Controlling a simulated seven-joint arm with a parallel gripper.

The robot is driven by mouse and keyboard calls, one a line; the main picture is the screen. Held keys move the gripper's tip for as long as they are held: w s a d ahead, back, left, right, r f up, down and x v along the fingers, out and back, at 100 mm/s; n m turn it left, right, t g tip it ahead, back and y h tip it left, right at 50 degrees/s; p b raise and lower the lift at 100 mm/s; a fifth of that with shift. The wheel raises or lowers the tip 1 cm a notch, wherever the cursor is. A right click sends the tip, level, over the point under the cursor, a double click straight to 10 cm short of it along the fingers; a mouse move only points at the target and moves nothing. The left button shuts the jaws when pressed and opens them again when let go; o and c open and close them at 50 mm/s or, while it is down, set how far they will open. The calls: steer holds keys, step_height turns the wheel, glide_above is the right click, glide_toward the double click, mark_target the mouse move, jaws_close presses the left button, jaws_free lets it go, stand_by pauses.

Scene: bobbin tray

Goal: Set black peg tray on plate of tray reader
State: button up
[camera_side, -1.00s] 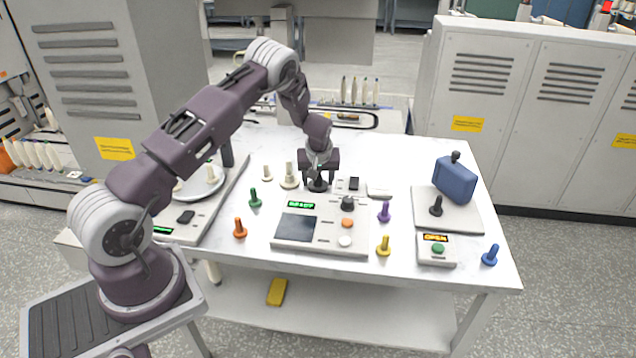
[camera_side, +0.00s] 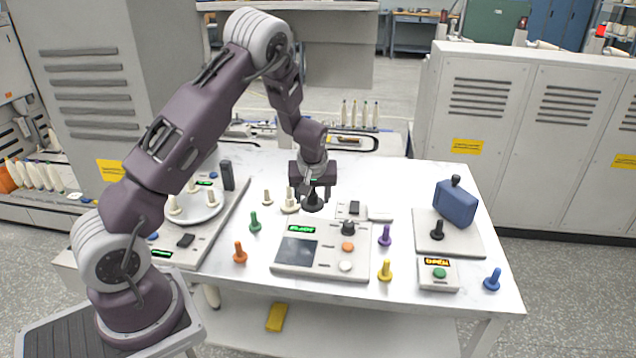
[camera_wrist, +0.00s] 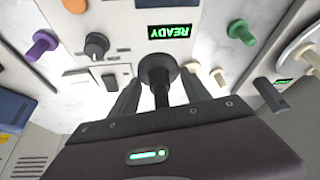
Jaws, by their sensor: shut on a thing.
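The black peg tray (camera_side: 312,203) has a round base and an upright stem. My gripper (camera_side: 313,190) is shut on its stem, behind the tray reader. In the wrist view the tray (camera_wrist: 157,70) sits between my fingers (camera_wrist: 160,92), base pointing away from the palm. The pale tray reader (camera_side: 330,266) has a dark square panel, a green display (camera_side: 301,229), a black knob (camera_side: 348,228) and orange and white buttons. The display reads READY in the wrist view (camera_wrist: 170,31).
Cream pegs (camera_side: 267,198) stand left of my gripper. Green (camera_side: 255,222), orange (camera_side: 240,253), purple (camera_side: 385,236), yellow (camera_side: 385,271) and blue (camera_side: 492,280) pegs surround the reader. A station with a blue block (camera_side: 456,204) and black peg (camera_side: 437,231) is right; a round-plated device (camera_side: 203,212) is left.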

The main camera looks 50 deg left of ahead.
glide_above(297, 246)
steer(key=d, duration=0.1)
steer(key=shift+s+d+f, duration=0.1)
steer(key=shift+s+f, duration=0.2)
steer(key=shift+s, duration=0.05)
steer(key=shift+s+d+f, duration=0.1)
steer(key=shift+s+f, duration=0.05)
steer(key=shift+f, duration=1.1)
steer(key=shift+f, duration=0.15)
steer(key=shift+f, duration=1.2)
steer(key=o, duration=1.5)
steer(key=shift+c, duration=0.2)
